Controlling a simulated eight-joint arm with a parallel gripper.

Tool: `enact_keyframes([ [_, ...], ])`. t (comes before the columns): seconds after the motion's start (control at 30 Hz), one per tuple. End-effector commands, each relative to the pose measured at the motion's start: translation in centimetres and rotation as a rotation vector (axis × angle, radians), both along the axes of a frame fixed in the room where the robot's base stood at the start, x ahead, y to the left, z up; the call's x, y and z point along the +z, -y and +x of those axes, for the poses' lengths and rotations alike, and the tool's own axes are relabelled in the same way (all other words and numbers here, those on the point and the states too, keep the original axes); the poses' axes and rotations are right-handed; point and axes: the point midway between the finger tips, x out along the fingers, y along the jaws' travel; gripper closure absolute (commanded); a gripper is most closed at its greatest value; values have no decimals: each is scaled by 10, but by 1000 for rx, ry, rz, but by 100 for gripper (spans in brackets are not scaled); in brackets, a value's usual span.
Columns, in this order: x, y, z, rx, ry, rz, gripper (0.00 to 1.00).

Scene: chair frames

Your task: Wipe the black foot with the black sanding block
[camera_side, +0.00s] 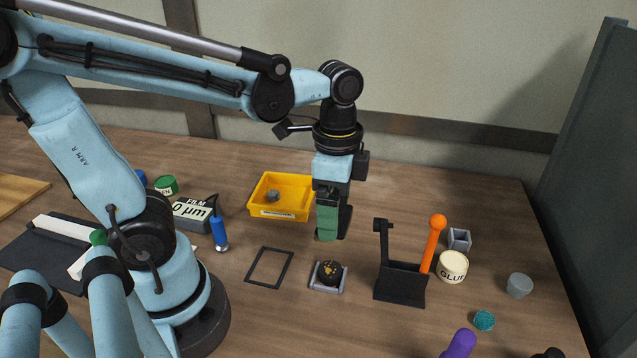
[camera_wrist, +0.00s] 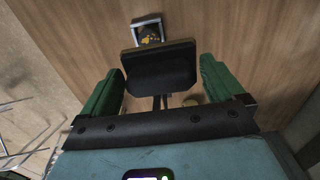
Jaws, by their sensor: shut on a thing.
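The black foot (camera_side: 330,271) is a small dark dome with yellowish marks on top, seated in a square grey holder (camera_side: 327,286) on the table. In the wrist view the foot (camera_wrist: 149,30) shows at the top, just past the block. My gripper (camera_side: 332,236) has green fingers and points down, above and behind the foot in the side view. It is shut on the black sanding block (camera_wrist: 160,68), which lies between the fingers in the wrist view. In the side view the green finger hides much of the block (camera_side: 346,222). Block and foot look apart.
A black stand (camera_side: 401,286) with an orange-handled tool (camera_side: 434,240) and a glue pot (camera_side: 453,266) stand right of the foot. A thin black frame (camera_side: 269,267) lies left of it. A yellow tray (camera_side: 281,197) is behind. Open table lies at the back right.

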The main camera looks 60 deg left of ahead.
Motion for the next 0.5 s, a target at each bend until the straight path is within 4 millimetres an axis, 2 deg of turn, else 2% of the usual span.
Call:
enact_keyframes([
  [0.5,-7,0,1,0,0,0,43],
])
